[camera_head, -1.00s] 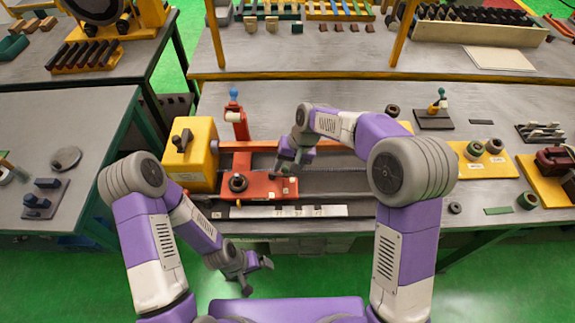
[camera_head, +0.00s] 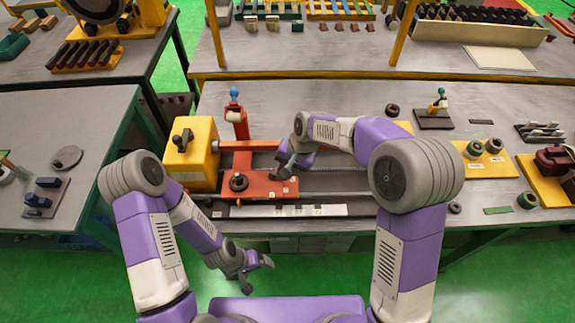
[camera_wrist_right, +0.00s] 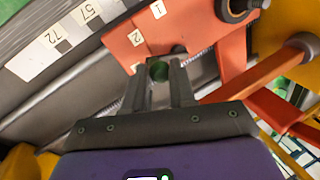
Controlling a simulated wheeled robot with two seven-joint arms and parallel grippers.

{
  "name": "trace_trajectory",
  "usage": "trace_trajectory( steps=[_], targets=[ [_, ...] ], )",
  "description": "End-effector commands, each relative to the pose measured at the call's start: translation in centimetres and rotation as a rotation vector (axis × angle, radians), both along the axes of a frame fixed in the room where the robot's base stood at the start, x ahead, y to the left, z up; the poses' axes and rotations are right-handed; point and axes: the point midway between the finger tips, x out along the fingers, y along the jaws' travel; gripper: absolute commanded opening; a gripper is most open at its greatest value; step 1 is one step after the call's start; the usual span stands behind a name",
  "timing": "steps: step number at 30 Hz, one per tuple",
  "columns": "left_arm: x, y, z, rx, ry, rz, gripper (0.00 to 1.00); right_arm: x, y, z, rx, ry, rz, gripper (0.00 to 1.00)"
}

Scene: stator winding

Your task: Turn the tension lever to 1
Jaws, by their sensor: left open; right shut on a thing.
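The red carriage (camera_head: 262,187) of the winding machine carries white labels; the right wrist view shows the carriage plate (camera_wrist_right: 185,38) with labels reading 1 (camera_wrist_right: 157,10) and 2 (camera_wrist_right: 136,37). A dark green knob (camera_wrist_right: 159,71), apparently the tension lever's end, sits between the fingers of my right gripper (camera_wrist_right: 160,82), close to a third label by the plate's edge. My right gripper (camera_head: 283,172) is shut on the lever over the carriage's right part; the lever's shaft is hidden. My left gripper (camera_head: 258,275) is open and empty, in front of the table.
A yellow headstock (camera_head: 190,155) stands left of the carriage. A red post with a blue knob (camera_head: 234,93) rises behind it. A white numbered scale (camera_head: 290,211) runs along the front. Rails extend right beneath my right arm. A black round knob (camera_head: 239,182) sits on the carriage.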

Motion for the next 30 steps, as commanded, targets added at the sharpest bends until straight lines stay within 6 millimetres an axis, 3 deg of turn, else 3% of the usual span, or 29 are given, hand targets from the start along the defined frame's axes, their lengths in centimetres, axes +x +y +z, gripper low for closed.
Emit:
trace_trajectory(
  steps=[14, 30],
  targets=[
    [0.0, 0.0, 2.9, 0.0, 0.0, 0.0, 0.91, -1.8, 1.4, 0.4, -0.002, -0.003, -0.447, 0.0],
    [0.0, 0.0, 8.4, 0.0, 0.0, 0.0, 0.91, -2.8, 3.5, 0.5, -0.003, -0.004, -0.927, 0.0]
  ],
)
